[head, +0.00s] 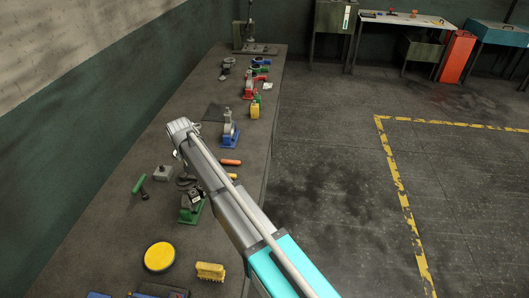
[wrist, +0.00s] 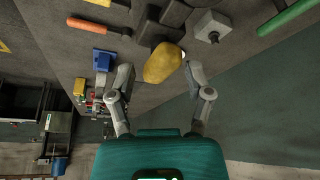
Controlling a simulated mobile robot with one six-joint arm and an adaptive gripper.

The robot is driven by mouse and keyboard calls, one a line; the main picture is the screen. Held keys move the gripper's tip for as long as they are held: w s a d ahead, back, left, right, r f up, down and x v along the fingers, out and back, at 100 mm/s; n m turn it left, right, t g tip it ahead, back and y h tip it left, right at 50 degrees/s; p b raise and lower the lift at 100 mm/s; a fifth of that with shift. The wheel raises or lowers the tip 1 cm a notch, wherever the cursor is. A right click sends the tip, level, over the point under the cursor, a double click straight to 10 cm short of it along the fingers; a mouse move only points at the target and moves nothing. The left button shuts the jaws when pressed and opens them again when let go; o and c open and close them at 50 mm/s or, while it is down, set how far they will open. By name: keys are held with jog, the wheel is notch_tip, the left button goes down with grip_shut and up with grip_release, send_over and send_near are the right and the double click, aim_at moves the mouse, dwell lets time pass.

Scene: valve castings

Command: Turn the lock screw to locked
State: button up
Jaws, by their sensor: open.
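My gripper (wrist: 158,80) is open in the wrist view, its two fingers spread apart. A rounded yellow-brown piece (wrist: 163,62) shows between the fingertips, beside dark parts; I cannot tell whether either finger touches it. In the head view my arm hides my fingers and this piece. A valve casting with a green base (head: 191,207) stands close left of my arm. A valve casting with a blue base (head: 230,135) stands farther along the bench and also shows in the wrist view (wrist: 104,60). I cannot make out the lock screw or its setting.
On the bench (head: 105,215) lie a grey block (head: 163,173), a green-handled tool (head: 140,184), an orange handle (head: 231,162), a yellow round tin (head: 159,256) and a yellow brush (head: 210,271). Red valve parts (head: 249,87) stand farther back. The bench's left side is mostly clear.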

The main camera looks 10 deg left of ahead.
jog(key=shift+n+g+y, duration=0.6)
jog(key=shift+n+y, duration=0.1)
jog(key=shift+n, duration=1.4)
jog(key=p+v, duration=1.3)
jog(key=v, duration=0.1)
jog(key=w+d+f+n+g+h+b, duration=0.1)
jog(key=d+n, duration=0.3)
jog(key=d, duration=0.4)
jog(key=w+d+f+n+g+h+b, duration=0.1)
jog(key=w+d+f+n+b, duration=0.1)
jog(key=d, duration=0.6)
jog(key=w+d+f+n+h+b, duration=0.1)
jog(key=w+d+f+n+b, duration=0.1)
jog(key=d, duration=0.7)
jog(key=shift+w+f+n+g+h+b, duration=0.45)
jog(key=shift+f+n, duration=0.6)
jog(key=shift+n, duration=0.75)
jog(key=shift+s, duration=0.1)
